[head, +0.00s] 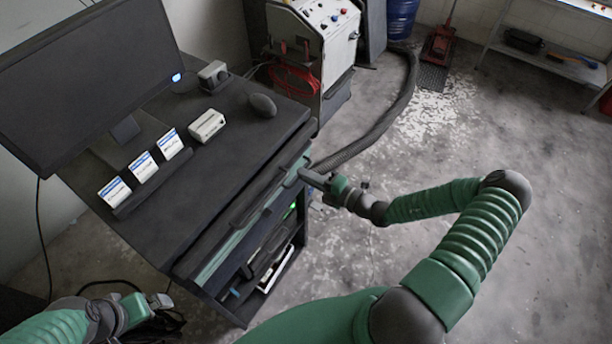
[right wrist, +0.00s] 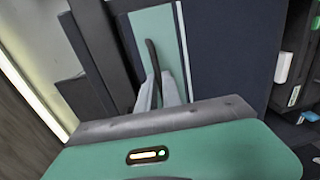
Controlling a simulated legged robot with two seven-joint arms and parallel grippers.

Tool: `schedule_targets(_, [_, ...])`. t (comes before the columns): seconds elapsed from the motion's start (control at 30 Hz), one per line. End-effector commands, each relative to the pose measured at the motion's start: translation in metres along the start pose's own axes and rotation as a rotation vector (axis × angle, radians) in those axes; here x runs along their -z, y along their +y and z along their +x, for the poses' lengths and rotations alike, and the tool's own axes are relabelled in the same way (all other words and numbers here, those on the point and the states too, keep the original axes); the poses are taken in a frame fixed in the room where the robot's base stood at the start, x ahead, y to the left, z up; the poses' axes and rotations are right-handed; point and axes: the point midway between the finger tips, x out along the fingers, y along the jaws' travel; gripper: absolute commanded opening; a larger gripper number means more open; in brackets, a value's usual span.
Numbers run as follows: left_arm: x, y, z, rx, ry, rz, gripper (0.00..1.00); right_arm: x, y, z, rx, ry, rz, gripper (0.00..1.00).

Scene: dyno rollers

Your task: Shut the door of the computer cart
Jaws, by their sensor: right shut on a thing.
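The computer cart (head: 215,150) stands at the left with a black top and a green strip along its front edge. Its lower front is open, showing dark shelves with equipment and a small green light. My right gripper (head: 312,178) is at the cart's front right corner. In the right wrist view, its fingers (right wrist: 160,95) are shut on a dark handle (right wrist: 152,58) on a green panel (right wrist: 155,28). Whether this panel belongs to the door is unclear. My left gripper (head: 158,300) is low at the left, apart from the cart; its jaw opening is unclear.
A monitor (head: 85,75), small boxes and a mouse (head: 263,105) are on the cart top. A white control cabinet (head: 315,45) stands behind it. A thick dark hose (head: 390,115) lies on the floor near my right arm.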

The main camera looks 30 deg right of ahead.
Motion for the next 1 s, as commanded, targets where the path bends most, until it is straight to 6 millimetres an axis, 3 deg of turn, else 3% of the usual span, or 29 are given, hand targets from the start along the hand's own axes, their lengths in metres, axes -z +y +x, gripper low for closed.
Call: schedule_targets(1.0, [-0.0001,0.0000,0.0007,0.000,0.000,0.000,1.00,0.0104,-0.0040,0.0013,0.010,0.019,0.005,0.00])
